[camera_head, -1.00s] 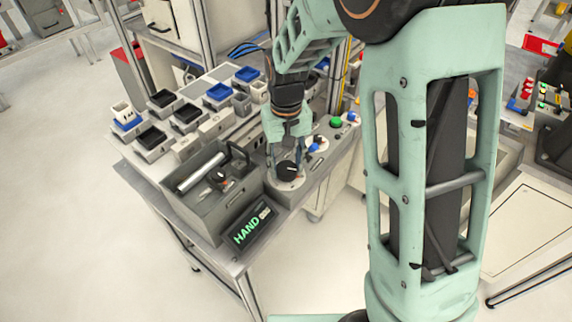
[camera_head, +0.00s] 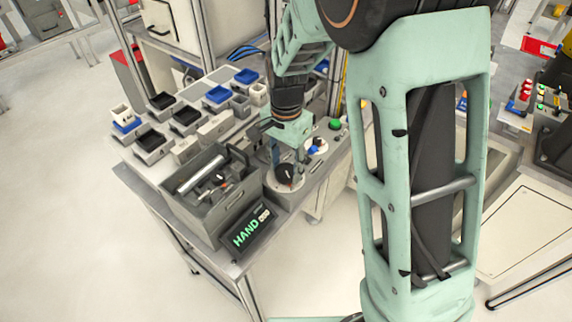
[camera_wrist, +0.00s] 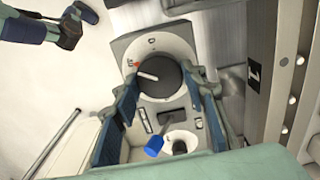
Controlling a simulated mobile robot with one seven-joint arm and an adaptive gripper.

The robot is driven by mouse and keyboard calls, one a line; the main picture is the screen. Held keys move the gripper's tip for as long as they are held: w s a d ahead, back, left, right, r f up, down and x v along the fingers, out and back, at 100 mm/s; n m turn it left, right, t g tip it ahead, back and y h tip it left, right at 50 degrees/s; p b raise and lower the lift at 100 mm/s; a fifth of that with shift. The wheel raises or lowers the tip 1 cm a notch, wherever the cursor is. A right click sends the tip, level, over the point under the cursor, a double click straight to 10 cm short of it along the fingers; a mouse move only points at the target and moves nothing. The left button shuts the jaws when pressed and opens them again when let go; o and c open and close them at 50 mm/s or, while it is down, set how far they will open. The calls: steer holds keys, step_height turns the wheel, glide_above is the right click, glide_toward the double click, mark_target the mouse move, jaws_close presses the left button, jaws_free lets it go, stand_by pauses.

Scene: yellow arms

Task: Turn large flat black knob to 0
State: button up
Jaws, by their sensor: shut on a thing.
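The large flat black knob (camera_head: 284,173) sits on a pale round dial plate at the near end of the bench panel. It also shows in the wrist view (camera_wrist: 163,82), with a white pointer line directed left and slightly up, near a red mark on the dial (camera_wrist: 134,66). A dark character is printed on the dial's far rim. My gripper (camera_wrist: 160,84) points down at the knob, one blue-grey finger on each side, and is shut on it. In the head view my gripper (camera_head: 286,166) partly covers the knob.
A blue-handled switch (camera_wrist: 154,146) lies close to my fingers, and a green button (camera_head: 335,124) is farther along the panel. A grey open box (camera_head: 205,195) and a "HAND" display (camera_head: 247,232) stand beside the knob. Several small bins fill the bench behind.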

mark_target(287, 170)
steer(key=m+p, duration=0.2)
steer(key=m, duration=0.4)
steer(key=shift+r, duration=0.15)
steer(key=m+p, duration=0.2)
steer(key=m, duration=0.3)
steer(key=shift+m, duration=0.3)
steer(key=o, duration=1.2)
steer(key=shift+c, duration=0.2)
step_height(287, 170, up, 12)
